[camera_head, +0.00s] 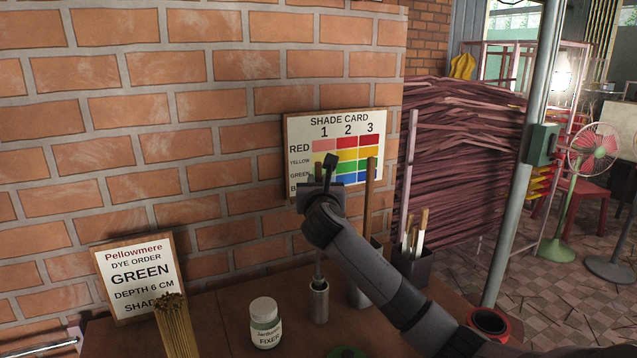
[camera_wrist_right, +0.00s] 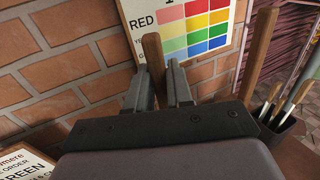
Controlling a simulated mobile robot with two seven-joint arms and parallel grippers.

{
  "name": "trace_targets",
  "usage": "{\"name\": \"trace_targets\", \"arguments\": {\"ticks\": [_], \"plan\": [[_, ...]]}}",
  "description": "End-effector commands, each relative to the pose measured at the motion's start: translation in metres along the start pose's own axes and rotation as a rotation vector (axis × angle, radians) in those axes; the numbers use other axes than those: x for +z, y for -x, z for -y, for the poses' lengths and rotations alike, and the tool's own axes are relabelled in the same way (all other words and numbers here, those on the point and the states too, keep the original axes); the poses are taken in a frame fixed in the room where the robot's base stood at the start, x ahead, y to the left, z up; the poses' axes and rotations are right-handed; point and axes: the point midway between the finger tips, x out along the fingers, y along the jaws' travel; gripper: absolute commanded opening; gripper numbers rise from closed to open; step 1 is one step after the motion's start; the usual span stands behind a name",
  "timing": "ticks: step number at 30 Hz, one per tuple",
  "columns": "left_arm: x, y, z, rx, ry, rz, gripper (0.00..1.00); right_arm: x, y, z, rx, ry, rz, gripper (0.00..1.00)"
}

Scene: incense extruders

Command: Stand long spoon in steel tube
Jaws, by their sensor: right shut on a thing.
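My right gripper (camera_head: 322,178) is raised in front of the shade card. It is shut on the wooden handle (camera_wrist_right: 153,60) of the long spoon, which stands about upright between the fingers in the right wrist view. Below the gripper in the head view, a thin grey shaft (camera_head: 318,267) comes down to the mouth of the steel tube (camera_head: 319,302), which stands upright on the table. The shaft lines up with the tube, but I cannot tell how far inside it reaches. The spoon's bowl is not visible, and my wrist hides the middle of the spoon. My left gripper is not in view.
Another wooden stick (camera_head: 369,200) stands just right of my gripper, partly behind my arm. A dark holder with brushes (camera_head: 412,265) is further right. A fixer jar (camera_head: 265,323) and a bundle of sticks (camera_head: 175,325) stand left of the tube. A brick wall (camera_head: 200,190) is close behind.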

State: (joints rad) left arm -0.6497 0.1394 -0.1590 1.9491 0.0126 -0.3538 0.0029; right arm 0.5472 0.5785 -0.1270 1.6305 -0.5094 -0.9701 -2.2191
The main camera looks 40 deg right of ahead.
Motion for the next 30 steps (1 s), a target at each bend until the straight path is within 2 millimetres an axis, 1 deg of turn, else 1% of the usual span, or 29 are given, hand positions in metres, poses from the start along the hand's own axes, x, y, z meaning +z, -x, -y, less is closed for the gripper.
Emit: {"name": "trace_targets", "arguments": {"ticks": [11, 12, 13, 14, 23, 27, 30], "plan": [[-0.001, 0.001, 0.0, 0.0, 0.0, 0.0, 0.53, -0.009, 0.0, 0.0, 0.0, 0.002, 0.001, 0.0], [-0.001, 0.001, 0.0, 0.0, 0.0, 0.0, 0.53, -0.009, 0.0, 0.0, 0.0, 0.002, 0.0, 0.31], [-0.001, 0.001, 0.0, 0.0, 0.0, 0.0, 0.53, -0.009, 0.0, 0.0, 0.0, 0.002, 0.0, 0.41], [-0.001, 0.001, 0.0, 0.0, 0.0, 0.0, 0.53, -0.009, 0.0, 0.0, 0.0, 0.002, 0.0, 0.47], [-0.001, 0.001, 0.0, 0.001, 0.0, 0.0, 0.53, -0.008, 0.0, 0.0, 0.0, 0.0, 0.001, 0.47], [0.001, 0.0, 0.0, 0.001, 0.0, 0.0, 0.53, 0.004, 0.0, 0.0, 0.0, -0.003, 0.002, 0.47], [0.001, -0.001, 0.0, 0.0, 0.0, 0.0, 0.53, 0.003, 0.011, 0.0, 0.001, 0.003, 0.001, 0.47]]}}
